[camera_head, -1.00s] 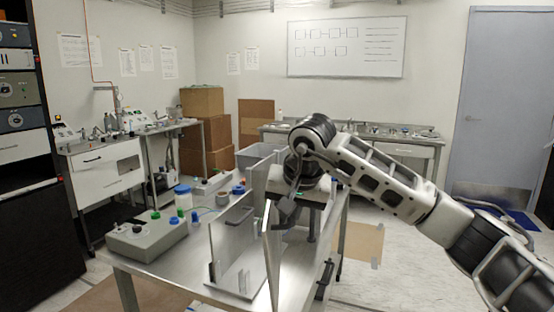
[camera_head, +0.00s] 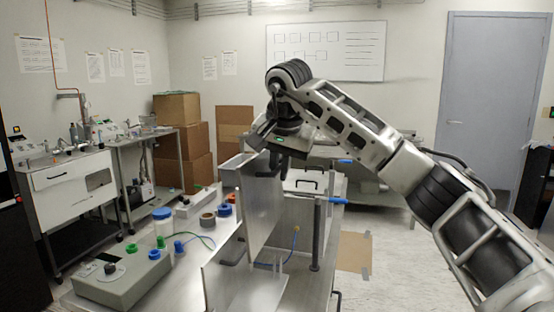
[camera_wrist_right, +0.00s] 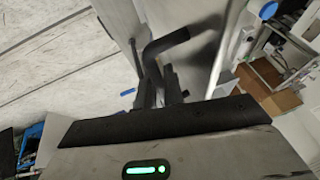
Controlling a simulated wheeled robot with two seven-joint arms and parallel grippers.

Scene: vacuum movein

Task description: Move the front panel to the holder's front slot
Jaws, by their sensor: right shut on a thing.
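The front panel (camera_head: 262,215) is a tall, thin grey metal plate, upright above the table. My right gripper (camera_head: 272,163) is shut at its upper edge, and a black bent handle (camera_wrist_right: 166,42) shows by the fingers in the right wrist view. The dark fingers (camera_wrist_right: 163,92) are partly hidden by the wrist housing. The holder (camera_head: 262,292) is a metal base with small uprights at the bottom of the head view, left of my arm. Another plate (camera_head: 222,278) stands at its left side. The held panel appears above and behind the holder; contact cannot be told. My left gripper is out of view.
A grey control box (camera_head: 122,280), a blue-lidded jar (camera_head: 162,222) and small coloured caps stand on the table's left. A dark post (camera_head: 318,235) with blue-ended rods stands right of the panel. An open metal enclosure lies behind.

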